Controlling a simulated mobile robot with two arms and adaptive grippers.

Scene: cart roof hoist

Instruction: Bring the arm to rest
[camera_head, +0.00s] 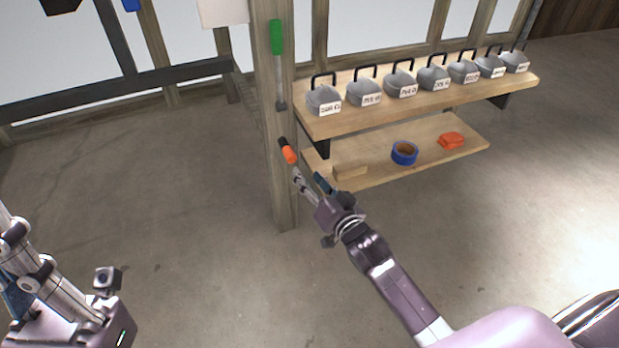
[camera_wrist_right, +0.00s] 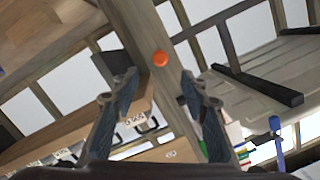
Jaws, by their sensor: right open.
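My right gripper (camera_head: 308,182) is open and empty, reaching out in front of the wooden post. In the right wrist view its two fingers (camera_wrist_right: 159,88) stand well apart with a gap between them. A black and orange handle (camera_head: 287,150) is on the post just beyond the fingertips. Its round orange end (camera_wrist_right: 160,58) shows beyond the gap, apart from the fingers. My left gripper (camera_head: 30,265) is at the lower left edge, seen close and partly cut off. Whether its fingers are open or shut cannot be told.
The wooden post (camera_head: 284,205) also carries a green-handled tool (camera_head: 277,40). Right of it, an upper shelf (camera_head: 420,108) bears several grey labelled weights. The lower shelf (camera_head: 372,180) holds a wood block (camera_head: 350,171), blue tape (camera_head: 404,153) and an orange item (camera_head: 451,141). Floor at left is clear.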

